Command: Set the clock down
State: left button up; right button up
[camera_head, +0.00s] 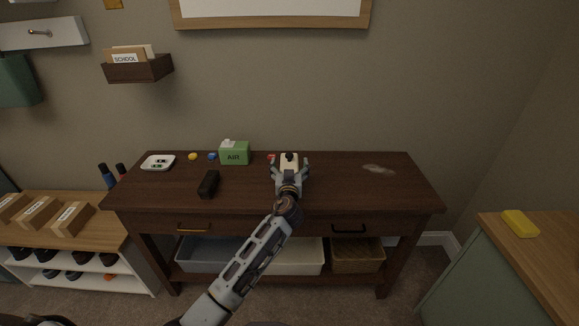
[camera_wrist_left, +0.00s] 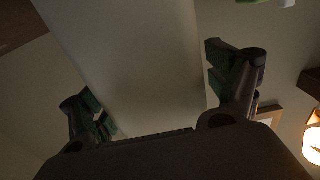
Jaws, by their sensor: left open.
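My right gripper is not in view.
A green box (camera_head: 235,153), a red item (camera_head: 271,157), blue (camera_head: 212,156) and yellow (camera_head: 193,156) items, a white tray (camera_head: 158,162) and a dark case (camera_head: 208,184) are on the table's left and middle. A pale patch (camera_head: 379,168) marks the mostly clear right side.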

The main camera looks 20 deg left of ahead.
pick_arm(q)
jog(key=shift+r, duration=0.1)
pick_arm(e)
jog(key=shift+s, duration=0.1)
pick_arm(q)
jog(key=shift+s+d, duration=0.1)
jog(key=shift+s, duration=0.1)
jog(key=shift+s+d, duration=0.1)
jog(key=shift+s, duration=0.25)
jog(key=v, duration=1.1)
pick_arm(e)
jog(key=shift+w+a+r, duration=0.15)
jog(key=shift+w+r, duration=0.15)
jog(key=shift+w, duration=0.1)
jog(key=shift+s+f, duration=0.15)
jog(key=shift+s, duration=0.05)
